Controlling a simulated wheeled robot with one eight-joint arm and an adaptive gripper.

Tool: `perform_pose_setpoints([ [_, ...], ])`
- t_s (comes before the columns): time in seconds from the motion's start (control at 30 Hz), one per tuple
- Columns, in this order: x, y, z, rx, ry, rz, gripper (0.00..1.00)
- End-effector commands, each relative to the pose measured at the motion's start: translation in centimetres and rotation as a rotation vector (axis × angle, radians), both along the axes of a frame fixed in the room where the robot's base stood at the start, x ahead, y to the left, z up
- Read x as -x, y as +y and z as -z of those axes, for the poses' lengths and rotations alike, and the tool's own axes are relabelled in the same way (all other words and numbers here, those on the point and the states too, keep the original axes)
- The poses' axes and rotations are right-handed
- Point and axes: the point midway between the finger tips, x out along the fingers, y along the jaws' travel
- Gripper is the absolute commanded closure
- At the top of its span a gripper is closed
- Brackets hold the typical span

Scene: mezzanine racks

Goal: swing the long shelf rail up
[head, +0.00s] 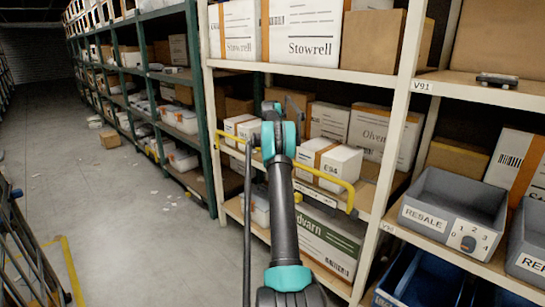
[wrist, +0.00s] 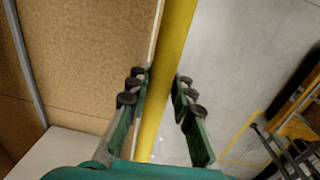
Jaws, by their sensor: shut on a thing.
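The long yellow shelf rail (head: 322,176) runs across the front of the middle shelf in the head view, with bent ends at left and right. My arm hides part of its middle. In the wrist view the rail (wrist: 173,50) passes lengthwise between the two fingers of my gripper (wrist: 161,90). My gripper is shut on the rail, with the dark finger pads on either side of it. In the head view my arm hides the fingers and their contact with the rail.
White cartons (head: 338,163) stand on the shelf behind the rail. A cream rack post (head: 397,130) rises to its right, and a grey RESALE bin (head: 450,210) sits beyond that post. A green post (head: 206,120) is at left. The aisle floor (head: 120,205) is mostly clear, with a small box (head: 110,140).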

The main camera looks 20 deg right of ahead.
Motion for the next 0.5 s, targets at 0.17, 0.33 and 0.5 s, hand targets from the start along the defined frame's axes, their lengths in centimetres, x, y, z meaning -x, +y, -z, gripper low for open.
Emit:
perform_pose_setpoints([
  [0.17, -0.2, -0.25, -0.04, 0.005, -0.008, 0.001, 1.0],
  [0.33, -0.19, -0.31, 0.0, 0.005, -0.008, 0.001, 0.78],
  [0.5, -0.14, -0.26, 0.03, 0.004, -0.007, 0.001, 0.58],
])
